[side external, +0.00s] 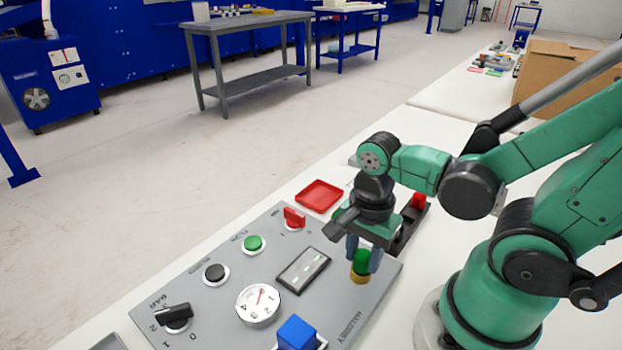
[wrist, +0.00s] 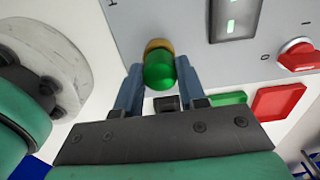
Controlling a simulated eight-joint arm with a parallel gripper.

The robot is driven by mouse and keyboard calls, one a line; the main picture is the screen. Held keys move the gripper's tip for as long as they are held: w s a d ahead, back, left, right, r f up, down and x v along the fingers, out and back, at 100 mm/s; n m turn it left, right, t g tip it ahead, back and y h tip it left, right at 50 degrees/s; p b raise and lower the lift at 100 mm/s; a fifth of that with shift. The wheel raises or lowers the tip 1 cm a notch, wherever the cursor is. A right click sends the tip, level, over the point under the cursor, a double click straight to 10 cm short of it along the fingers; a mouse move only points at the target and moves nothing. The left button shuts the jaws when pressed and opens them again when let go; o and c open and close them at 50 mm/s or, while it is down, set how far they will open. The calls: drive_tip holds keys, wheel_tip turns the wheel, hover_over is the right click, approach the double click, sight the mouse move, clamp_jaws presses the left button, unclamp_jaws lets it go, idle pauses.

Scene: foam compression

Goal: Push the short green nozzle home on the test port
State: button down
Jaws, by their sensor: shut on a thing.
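The short green nozzle (side external: 361,261) is between the fingers of my gripper (side external: 362,257), upright at the right end of the grey panel. Directly under it is the yellow-brass test port (side external: 359,278). In the wrist view the green nozzle (wrist: 159,71) sits between the two blue-grey fingers of my gripper (wrist: 159,78), with the brass port (wrist: 158,45) just beyond it. The nozzle covers part of the port, and I cannot tell whether it is fully seated.
The grey panel (side external: 215,318) carries a gauge (side external: 258,305), a display (side external: 303,270), a red switch (side external: 294,217), a black knob (side external: 174,316) and a blue block (side external: 297,334). A red tray (side external: 319,195) lies behind it. A dark rack with a red piece (side external: 418,201) stands behind my gripper.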

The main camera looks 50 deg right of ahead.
sight(363, 253)
drive_tip(key=shift+f, duration=0.15)
drive_tip(key=shift+c, duration=2.1)
unclamp_jaws()
drive_tip(key=shift+r, duration=2.7)
drive_tip(key=w+r+n+t, duration=0.4)
drive_tip(key=w+n+t, duration=0.3)
drive_tip(key=n, duration=1.1)
drive_tip(key=shift+w, duration=0.8)
